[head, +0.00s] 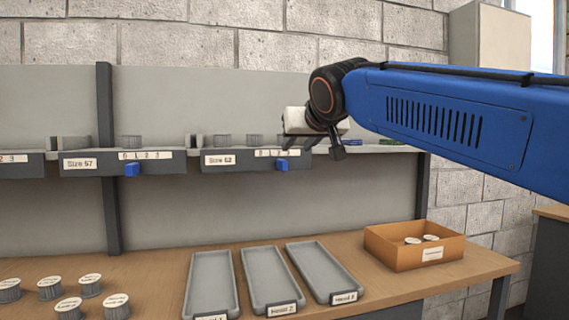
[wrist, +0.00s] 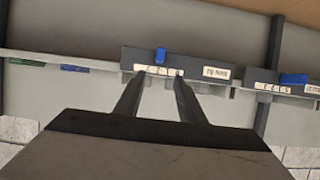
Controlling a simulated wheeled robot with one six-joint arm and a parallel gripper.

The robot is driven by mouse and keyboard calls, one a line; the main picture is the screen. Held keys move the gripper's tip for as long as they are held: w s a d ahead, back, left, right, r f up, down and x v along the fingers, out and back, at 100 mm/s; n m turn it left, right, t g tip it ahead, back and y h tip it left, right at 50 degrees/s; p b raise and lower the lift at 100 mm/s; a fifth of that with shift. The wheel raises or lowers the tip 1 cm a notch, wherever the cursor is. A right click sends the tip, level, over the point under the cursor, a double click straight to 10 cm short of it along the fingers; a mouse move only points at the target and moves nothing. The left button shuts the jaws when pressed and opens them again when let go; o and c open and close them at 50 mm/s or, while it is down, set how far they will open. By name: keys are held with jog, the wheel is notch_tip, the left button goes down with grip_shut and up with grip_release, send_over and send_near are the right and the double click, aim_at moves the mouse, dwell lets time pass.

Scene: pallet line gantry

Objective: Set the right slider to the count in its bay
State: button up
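The right slider (head: 282,165) is a small blue block on the dark front rail marked "Size 62", under the printed scale (head: 277,153); it seems to sit near the 2, but the digits are small. In its bay stand grey cylinders (head: 224,140), partly hidden by the rail and my arm, so I cannot count them surely. My gripper (head: 303,138) is in front of the bay's right part. In the inverted wrist view its dark fingers (wrist: 160,73) are apart and empty, with the blue slider (wrist: 161,55) just beyond, between them in the picture. I see no contact.
Another blue slider (head: 132,169) is on the left rail, "Size 57". Below, the wooden bench (head: 150,275) holds grey trays (head: 212,285), loose grey cylinders (head: 90,285) and an orange box (head: 413,258).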

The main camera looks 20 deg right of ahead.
aim_at(284, 161)
jog(key=x, duration=1.5)
jog(key=shift+w+f, duration=0.2)
jog(key=shift+w, duration=0.05)
grip_shut()
